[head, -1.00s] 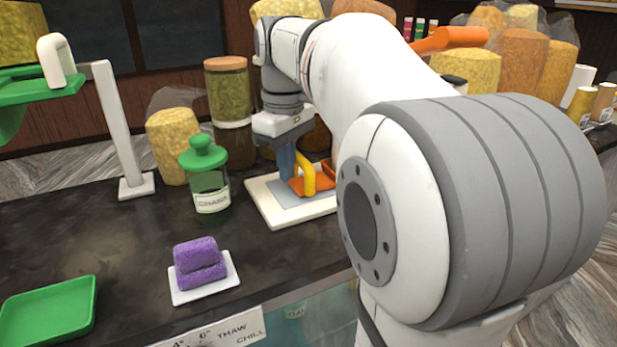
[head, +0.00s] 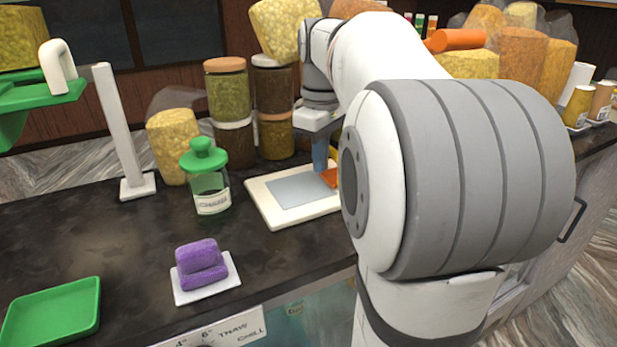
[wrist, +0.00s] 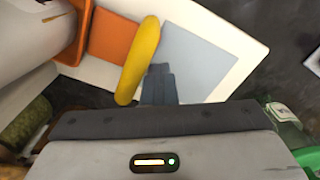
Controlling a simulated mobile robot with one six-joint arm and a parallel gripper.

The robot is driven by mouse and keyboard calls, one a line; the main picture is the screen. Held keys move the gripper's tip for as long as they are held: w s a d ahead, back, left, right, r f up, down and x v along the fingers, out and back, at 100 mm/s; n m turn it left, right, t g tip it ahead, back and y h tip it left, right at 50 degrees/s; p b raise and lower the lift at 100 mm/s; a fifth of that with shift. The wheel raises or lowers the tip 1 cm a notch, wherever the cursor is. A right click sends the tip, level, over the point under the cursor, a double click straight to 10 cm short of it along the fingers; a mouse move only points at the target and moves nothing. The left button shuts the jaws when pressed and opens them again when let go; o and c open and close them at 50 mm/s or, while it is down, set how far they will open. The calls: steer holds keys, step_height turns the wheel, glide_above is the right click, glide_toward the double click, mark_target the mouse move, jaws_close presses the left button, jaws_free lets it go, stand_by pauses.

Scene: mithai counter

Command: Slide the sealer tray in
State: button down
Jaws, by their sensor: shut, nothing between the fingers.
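The sealer is a white base (head: 262,205) with a grey-blue plate (head: 297,190) on the counter. Its orange tray (head: 329,177) shows only as a corner at the plate's right end; my arm hides the rest. In the wrist view the orange tray (wrist: 112,38) lies beside the grey-blue plate (wrist: 197,58), with a yellow handle (wrist: 143,58) between them. My gripper (head: 320,160) points down over the sealer, shut and empty. Its fingertips (wrist: 158,72) are on the plate side of the handle, close against it; I cannot tell whether they touch.
A green-lidded jar (head: 208,180) stands left of the sealer. Stacked jars (head: 273,85) stand behind it. A purple block on a white plate (head: 207,290) and a green tray (head: 52,312) lie in front. Dark counter (head: 110,245) is clear between them.

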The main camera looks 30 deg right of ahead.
steer(key=shift+d+p, duration=0.75)
steer(key=shift+d, duration=2.1)
steer(key=shift+a, duration=1.6)
step_height(320, 180, up, 9)
steer(key=p, duration=0.8)
